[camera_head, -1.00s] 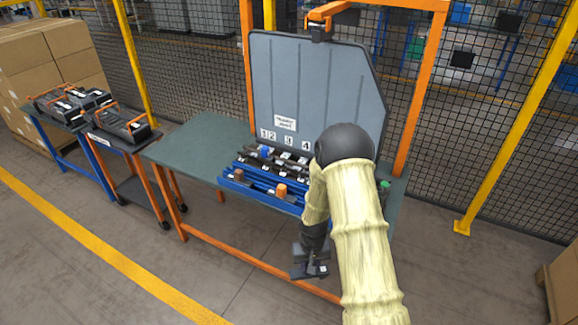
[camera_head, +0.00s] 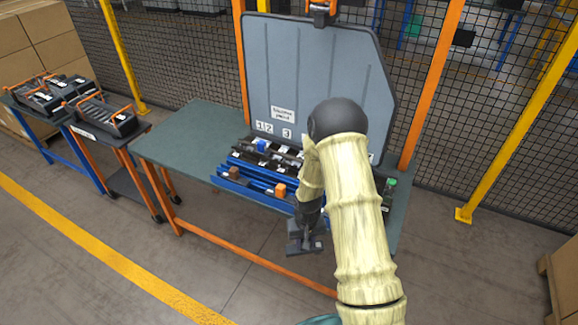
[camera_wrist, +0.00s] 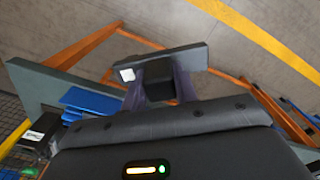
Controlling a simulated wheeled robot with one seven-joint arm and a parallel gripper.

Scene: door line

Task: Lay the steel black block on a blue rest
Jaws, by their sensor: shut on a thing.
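My gripper (camera_head: 309,236) is shut on a dark grey-black block, held in front of the table's near edge and beside the blue rests. In the wrist view the black block (camera_wrist: 178,77) sits between my fingers (camera_wrist: 160,88), with a small white label on a plate-like part at its left. Blue rests (camera_head: 262,184) run along the front of the green table; a blue piece also shows in the wrist view (camera_wrist: 92,102). An orange block (camera_head: 279,190) and a brown block (camera_head: 234,172) sit on the rests. My arm hides the right part of the rests.
The green table (camera_head: 185,140) has a bare left half. A grey panel (camera_head: 310,75) with number labels stands behind the rests in an orange frame. Trays with orange handles (camera_head: 100,115) stand on side tables at the left. Mesh fence lies behind.

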